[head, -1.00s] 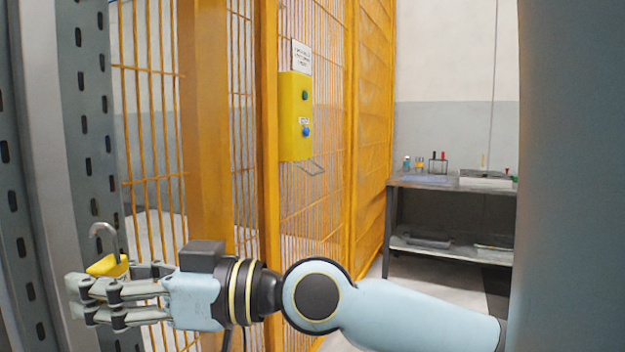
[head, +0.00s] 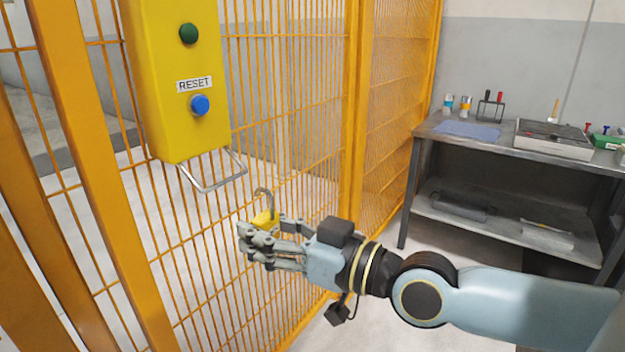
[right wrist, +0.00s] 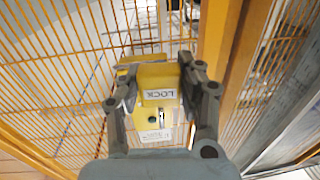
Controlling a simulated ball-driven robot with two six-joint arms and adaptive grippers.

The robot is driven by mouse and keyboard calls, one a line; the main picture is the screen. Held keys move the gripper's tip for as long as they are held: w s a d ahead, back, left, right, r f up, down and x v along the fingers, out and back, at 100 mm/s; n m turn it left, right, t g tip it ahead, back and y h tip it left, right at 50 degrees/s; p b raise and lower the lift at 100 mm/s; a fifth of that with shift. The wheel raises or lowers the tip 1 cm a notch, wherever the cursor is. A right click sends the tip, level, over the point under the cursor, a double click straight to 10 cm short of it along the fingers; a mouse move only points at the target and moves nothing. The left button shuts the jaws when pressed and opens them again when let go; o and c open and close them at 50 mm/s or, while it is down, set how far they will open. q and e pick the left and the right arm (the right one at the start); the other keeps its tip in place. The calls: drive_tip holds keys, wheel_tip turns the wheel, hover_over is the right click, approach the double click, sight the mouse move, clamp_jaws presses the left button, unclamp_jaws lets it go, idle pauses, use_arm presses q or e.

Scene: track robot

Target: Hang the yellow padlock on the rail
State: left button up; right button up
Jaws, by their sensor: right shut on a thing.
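The yellow padlock (head: 264,217) is held in my right gripper (head: 262,238), its grey shackle pointing up and curving at the top. In the right wrist view the padlock (right wrist: 158,98) sits between both fingers, with a "LOCK" label facing the camera. The rail (head: 214,180) is a grey metal bar below the yellow control box, sticking out from it. The padlock is to the right of the rail and lower in the head view, apart from it. My left gripper is not in view.
The yellow box (head: 180,80) with a green and a blue button hangs on the orange mesh fence (head: 285,110). A metal workbench (head: 480,145) with tools and a tray stands at the right. Open floor lies between fence and bench.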

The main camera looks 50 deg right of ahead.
use_arm(q)
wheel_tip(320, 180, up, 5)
drive_tip(key=p, duration=0.3)
use_arm(e)
drive_tip(key=s+d+h, duration=0.2)
drive_tip(key=s+d, duration=0.1)
drive_tip(key=s, duration=0.2)
drive_tip(key=shift+m, duration=0.4)
drive_tip(key=shift+w+a+b, duration=0.1)
drive_tip(key=shift+w+b, duration=0.5)
drive_tip(key=shift+w, duration=2.05)
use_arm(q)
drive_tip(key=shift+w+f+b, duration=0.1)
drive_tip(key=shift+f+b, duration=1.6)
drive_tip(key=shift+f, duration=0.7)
use_arm(e)
drive_tip(key=w+f, duration=0.1)
drive_tip(key=w, duration=0.9)
drive_tip(key=shift+w+a+f, duration=0.25)
drive_tip(key=shift+w+a, duration=0.05)
drive_tip(key=shift+a, duration=0.15)
